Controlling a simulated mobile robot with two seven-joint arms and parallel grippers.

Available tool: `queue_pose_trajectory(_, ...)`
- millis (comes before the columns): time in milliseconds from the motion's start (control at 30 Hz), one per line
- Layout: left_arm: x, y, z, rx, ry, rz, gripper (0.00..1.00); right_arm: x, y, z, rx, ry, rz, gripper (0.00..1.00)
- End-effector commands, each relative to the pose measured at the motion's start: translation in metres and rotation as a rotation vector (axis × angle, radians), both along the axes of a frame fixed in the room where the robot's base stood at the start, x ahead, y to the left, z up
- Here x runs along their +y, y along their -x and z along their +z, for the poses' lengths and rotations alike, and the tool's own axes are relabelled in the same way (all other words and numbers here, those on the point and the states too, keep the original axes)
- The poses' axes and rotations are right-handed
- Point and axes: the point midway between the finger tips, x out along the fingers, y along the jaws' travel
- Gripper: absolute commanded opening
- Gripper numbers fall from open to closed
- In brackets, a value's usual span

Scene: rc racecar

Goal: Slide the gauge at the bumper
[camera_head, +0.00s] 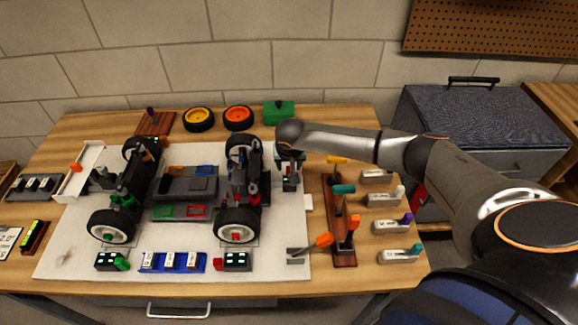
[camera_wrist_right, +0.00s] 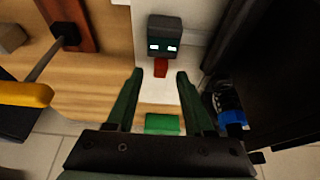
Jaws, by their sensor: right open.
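My right gripper (camera_head: 290,176) is open, pointing down beside the right end of the car chassis (camera_head: 187,185). In the right wrist view its two fingers (camera_wrist_right: 157,78) are apart with nothing held between them. Just beyond the fingertips is a small dark box (camera_wrist_right: 164,36) with two lit white windows and a red tab (camera_wrist_right: 161,67). I take it for the gauge, but cannot be sure. In the head view my gripper largely covers that spot. A white bumper-like channel (camera_head: 80,172) with an orange piece (camera_head: 76,167) lies at the far left. My left gripper is not in view.
A wooden tool rack (camera_head: 340,225) with coloured handles stands right of my gripper. The car's wheels (camera_head: 236,222) are close on the left. A green box (camera_head: 279,111) and loose tyres (camera_head: 238,117) are at the back. Similar dark boxes (camera_head: 237,261) lie in front.

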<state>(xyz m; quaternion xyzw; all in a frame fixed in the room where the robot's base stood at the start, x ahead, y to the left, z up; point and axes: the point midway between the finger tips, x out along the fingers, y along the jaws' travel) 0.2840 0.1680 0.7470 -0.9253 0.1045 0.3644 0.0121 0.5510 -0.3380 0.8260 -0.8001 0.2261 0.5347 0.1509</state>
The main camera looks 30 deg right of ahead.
Motion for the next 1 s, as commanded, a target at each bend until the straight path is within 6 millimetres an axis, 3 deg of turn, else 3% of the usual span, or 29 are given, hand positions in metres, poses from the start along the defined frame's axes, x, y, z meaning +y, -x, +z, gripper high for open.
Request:
queue_pose_trajectory(200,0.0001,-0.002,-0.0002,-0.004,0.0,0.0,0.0,-0.0027,-0.0042,-0.013,0.0,0.001,0.0,0.53)
queue_pose_trajectory(533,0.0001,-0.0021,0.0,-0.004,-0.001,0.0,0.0,-0.0028,-0.0048,-0.0143,0.0,0.0,0.0,0.51)
queue_pose_trajectory(1000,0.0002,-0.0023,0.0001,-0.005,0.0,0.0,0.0,-0.003,-0.0048,-0.0139,0.0,0.0,0.0,0.0)
